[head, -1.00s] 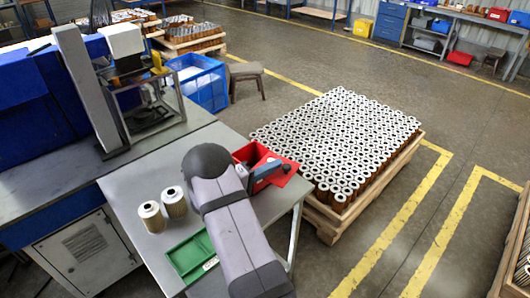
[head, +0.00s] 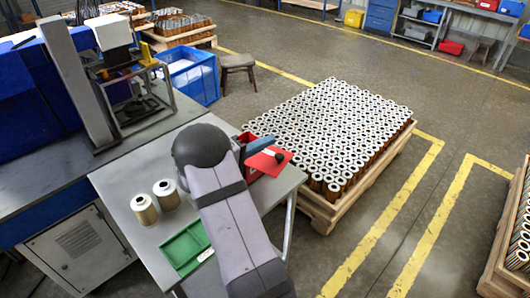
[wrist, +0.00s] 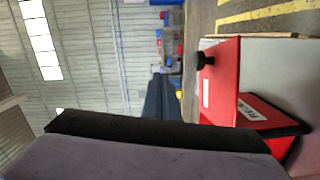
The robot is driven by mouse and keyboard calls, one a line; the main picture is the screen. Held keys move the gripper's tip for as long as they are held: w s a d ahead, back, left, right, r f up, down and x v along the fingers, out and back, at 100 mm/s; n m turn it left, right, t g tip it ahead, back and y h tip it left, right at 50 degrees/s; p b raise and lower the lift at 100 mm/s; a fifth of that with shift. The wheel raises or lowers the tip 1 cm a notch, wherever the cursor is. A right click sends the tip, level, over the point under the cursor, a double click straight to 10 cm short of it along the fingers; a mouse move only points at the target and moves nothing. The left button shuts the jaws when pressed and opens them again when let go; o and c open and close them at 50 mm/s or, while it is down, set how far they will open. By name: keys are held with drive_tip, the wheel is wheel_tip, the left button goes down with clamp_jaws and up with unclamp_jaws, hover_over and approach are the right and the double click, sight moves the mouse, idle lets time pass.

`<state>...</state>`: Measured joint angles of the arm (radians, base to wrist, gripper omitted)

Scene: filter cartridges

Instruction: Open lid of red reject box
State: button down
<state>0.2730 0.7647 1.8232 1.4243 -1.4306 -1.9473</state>
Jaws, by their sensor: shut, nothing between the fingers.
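The red reject box (head: 244,138) stands at the right end of the grey table, partly hidden by my arm. Its red lid (head: 266,163) has a black knob (head: 279,156) and looks tilted, with part of the box showing beside it. In the wrist view, which is turned sideways, the lid (wrist: 222,85) shows its knob (wrist: 205,59), and a white label is on the box (wrist: 262,122). How far the lid stands open I cannot tell. My gripper (head: 258,142) is shut and empty, beside the lid and apart from the knob.
Two filter cartridges (head: 144,209) (head: 166,194) stand on the table (head: 125,185) left of my arm. A green tray (head: 182,250) lies in front of them. A pallet (head: 319,213) of many cartridges stands on the floor to the right. A test rig (head: 137,100) is at the back left.

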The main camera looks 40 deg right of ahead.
wheel_tip(320, 180, up, 4)
hover_over(267, 167)
drive_tip(key=w, duration=0.2)
drive_tip(key=s+a+f+n+t+b, duration=0.2)
drive_tip(key=a+f+t+b, duration=0.1)
drive_tip(key=a+f+b, duration=0.65)
drive_tip(key=shift+h, duration=0.4)
drive_tip(key=shift+w+d+f+p, duration=0.15)
drive_tip(key=shift+d+p, duration=0.5)
drive_tip(key=shift+d, duration=1.25)
drive_tip(key=shift+w+d+f+p, duration=0.1)
drive_tip(key=shift+w+d+p, duration=0.4)
drive_tip(key=shift+d, duration=1.45)
drive_tip(key=shift+d+f+p, duration=0.1)
drive_tip(key=shift+d+p, duration=0.7)
drive_tip(key=shift+d, duration=1.1)
drive_tip(key=shift+r, duration=0.1)
drive_tip(key=shift+s+a+r+p, duration=0.15)
drive_tip(key=shift+s+a+p, duration=0.4)
drive_tip(key=shift+p, duration=0.3)
drive_tip(key=shift+s+a, duration=0.1)
drive_tip(key=shift+a, duration=0.35)
drive_tip(key=shift+f, duration=0.2)
drive_tip(key=a+p, duration=0.2)
drive_tip(key=a, duration=0.8)
drive_tip(key=shift+f, duration=0.25)
